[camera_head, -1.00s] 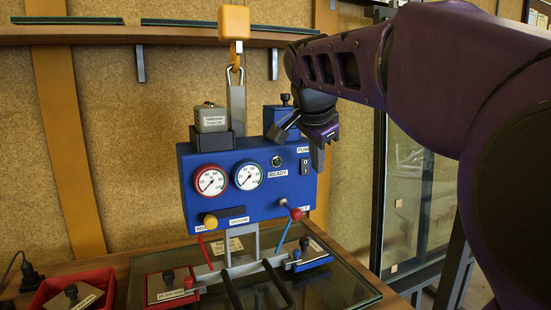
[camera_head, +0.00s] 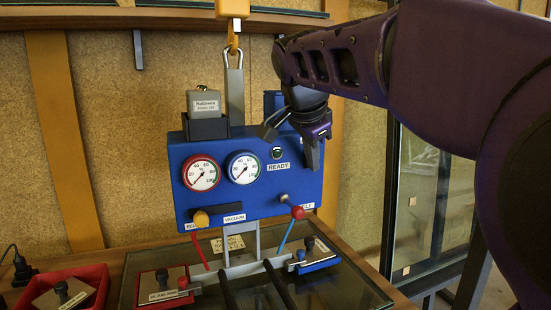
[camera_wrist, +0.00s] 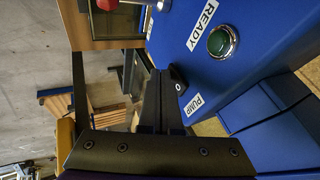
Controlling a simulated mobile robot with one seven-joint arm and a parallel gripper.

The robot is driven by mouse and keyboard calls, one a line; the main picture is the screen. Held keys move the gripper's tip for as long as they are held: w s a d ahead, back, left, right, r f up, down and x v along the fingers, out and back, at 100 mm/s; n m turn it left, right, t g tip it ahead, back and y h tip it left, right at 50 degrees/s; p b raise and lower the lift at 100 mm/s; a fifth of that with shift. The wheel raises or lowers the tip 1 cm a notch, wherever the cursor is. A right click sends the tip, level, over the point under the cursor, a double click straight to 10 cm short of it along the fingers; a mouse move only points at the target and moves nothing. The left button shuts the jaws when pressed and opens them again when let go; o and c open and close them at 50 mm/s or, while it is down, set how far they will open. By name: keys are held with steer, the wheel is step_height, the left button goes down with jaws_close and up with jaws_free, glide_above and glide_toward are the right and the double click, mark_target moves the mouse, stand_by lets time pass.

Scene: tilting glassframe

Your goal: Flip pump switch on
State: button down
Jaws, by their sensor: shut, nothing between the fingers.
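The blue pump panel (camera_head: 245,205) hangs from an orange hook block (camera_head: 232,8). In the wrist view, the black pump switch (camera_wrist: 178,80) with a white "O" sits beside the "PUMP" label (camera_wrist: 193,104). My gripper (camera_head: 314,163) is in front of the panel's right side, fingers pointing down, and hides the switch in the head view. In the wrist view, my shut, empty fingers (camera_wrist: 158,92) are right next to the switch; I cannot tell whether they touch it. The green "READY" light (camera_wrist: 222,41) is nearby.
Two gauges (camera_head: 222,171), a yellow knob (camera_head: 201,219) and a red-knobbed lever (camera_head: 297,212) are on the panel. Suction pads and a red tray (camera_head: 98,284) are below. A glass frame (camera_head: 420,200) stands at the right.

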steer(key=shift+w+a+f, duration=0.1)
steer(key=shift+w+f, duration=0.05)
steer(key=shift+w, duration=0.05)
stand_by(0.3)
steer(key=shift+r+p, duration=0.65)
steer(key=shift+r, duration=0.35)
